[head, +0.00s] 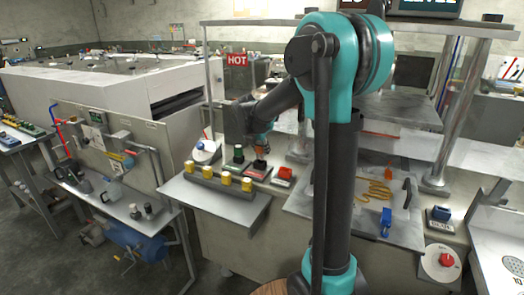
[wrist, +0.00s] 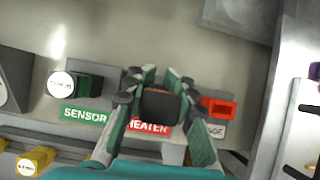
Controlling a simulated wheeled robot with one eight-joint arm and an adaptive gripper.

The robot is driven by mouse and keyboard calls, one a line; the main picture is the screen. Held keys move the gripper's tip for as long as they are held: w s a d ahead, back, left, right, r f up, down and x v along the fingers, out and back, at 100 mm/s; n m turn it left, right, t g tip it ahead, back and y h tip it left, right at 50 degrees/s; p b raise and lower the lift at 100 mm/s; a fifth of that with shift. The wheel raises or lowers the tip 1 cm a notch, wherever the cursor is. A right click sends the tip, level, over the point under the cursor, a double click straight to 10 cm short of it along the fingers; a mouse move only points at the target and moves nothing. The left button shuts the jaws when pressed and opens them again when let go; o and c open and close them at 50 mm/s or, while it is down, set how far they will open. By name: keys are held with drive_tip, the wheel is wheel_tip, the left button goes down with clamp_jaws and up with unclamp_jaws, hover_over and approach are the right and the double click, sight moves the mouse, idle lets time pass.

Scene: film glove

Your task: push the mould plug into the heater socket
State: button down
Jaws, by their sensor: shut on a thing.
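My gripper (wrist: 161,84) is shut on a dark brown block, the mould plug (wrist: 161,105), held between its green-and-grey fingers. The red HEATER label (wrist: 148,127) shows just in front of the plug. The heater socket is mostly hidden under the gripper and plug in the wrist view, so I cannot tell how deep the plug sits. In the head view my gripper (head: 261,141) is over the heater socket (head: 258,171), with the orange-brown plug (head: 262,150) between its fingers and the dark block below.
Left of it is the green sensor connector (wrist: 89,84) with its SENSOR label (wrist: 84,116). Right of it is a red connector (wrist: 218,107). A dark bar with several yellow plugs (head: 225,178) lies in front. A yellow coiled cable (head: 376,191) lies on the right-hand plate.

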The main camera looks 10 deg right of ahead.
sight(258, 146)
drive_tip(key=shift+f, duration=1.25)
idle(0.3)
drive_tip(key=c, duration=1.2)
unclamp_jaws()
drive_tip(key=shift+o, duration=0.2)
drive_tip(key=v, duration=1.2)
drive_tip(key=shift+d, duration=0.1)
